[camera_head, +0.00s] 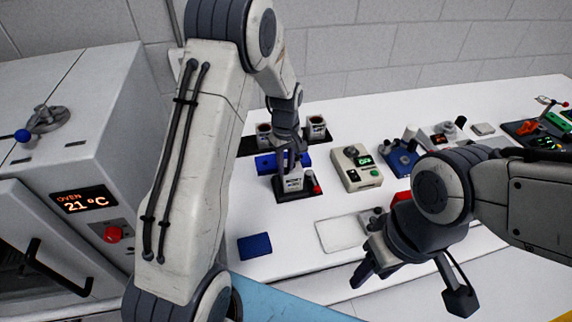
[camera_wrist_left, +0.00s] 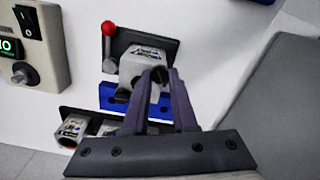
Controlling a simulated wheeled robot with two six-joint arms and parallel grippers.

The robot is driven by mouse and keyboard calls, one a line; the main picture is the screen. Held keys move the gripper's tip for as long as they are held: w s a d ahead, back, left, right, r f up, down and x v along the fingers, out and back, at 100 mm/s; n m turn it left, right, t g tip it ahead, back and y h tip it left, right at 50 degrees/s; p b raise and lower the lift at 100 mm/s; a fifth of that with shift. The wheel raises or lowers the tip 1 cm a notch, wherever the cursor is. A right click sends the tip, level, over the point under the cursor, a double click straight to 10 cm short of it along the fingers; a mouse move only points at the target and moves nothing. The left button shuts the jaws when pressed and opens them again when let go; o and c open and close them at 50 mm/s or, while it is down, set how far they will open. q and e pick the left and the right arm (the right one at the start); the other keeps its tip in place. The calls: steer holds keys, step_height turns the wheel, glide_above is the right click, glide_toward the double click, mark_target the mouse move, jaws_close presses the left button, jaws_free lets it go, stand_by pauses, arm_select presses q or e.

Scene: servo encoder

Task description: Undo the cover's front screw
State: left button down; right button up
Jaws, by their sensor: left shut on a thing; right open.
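A small white labelled unit with its cover (camera_head: 292,181) stands in a black fixture (camera_head: 289,196) with a red-knobbed lever on the bench. In the left wrist view the white unit (camera_wrist_left: 143,62) is just past my fingertips. My right gripper (camera_head: 408,290) is open and empty, in front of the bench's near edge, apart from the unit.
A beige box with a green display (camera_head: 356,168) is at right. A blue pad (camera_head: 255,246) and a pale tray (camera_head: 341,233) lie nearer. An oven (camera_head: 80,180) stands left.

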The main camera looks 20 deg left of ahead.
mark_target(286, 169)
stand_by(0.4)
arm_select(q)
steer(key=c, duration=0.7)
jaws_free()
step_height(286, 169, up, 10)
steer(key=p, duration=0.8)
steer(key=shift+r, duration=0.25)
